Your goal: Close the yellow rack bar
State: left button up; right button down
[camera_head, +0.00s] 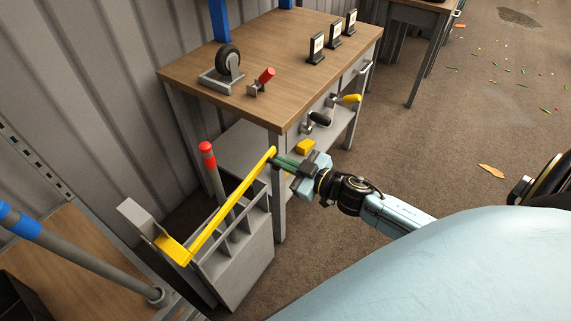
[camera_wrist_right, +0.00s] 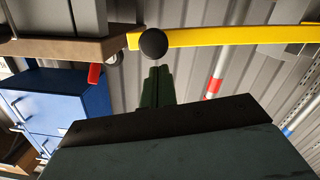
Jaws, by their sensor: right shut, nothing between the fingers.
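The yellow rack bar (camera_head: 226,210) runs slantwise above the grey rack (camera_head: 240,262) in the head view, from a yellow bracket at lower left up to its free end near the workbench. In the right wrist view the yellow bar (camera_wrist_right: 235,37) crosses the top, with a black ball knob (camera_wrist_right: 153,44) near its left end. My right gripper (camera_head: 279,160) is shut and empty, its fingertips close to the bar's knob end. In the wrist view the green fingertips (camera_wrist_right: 159,72) are together just below the knob; I cannot tell whether they touch it. My left gripper is not in view.
A wooden-topped workbench (camera_head: 290,55) stands behind the rack, with a caster wheel (camera_head: 228,62), a red-handled clamp (camera_head: 264,80) and small black signs. A red-and-white post (camera_head: 208,155) stands in the rack. The floor (camera_head: 440,150) to the right is mostly open.

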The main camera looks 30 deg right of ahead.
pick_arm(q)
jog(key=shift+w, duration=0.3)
pick_arm(e)
jog(key=shift+f, duration=0.15)
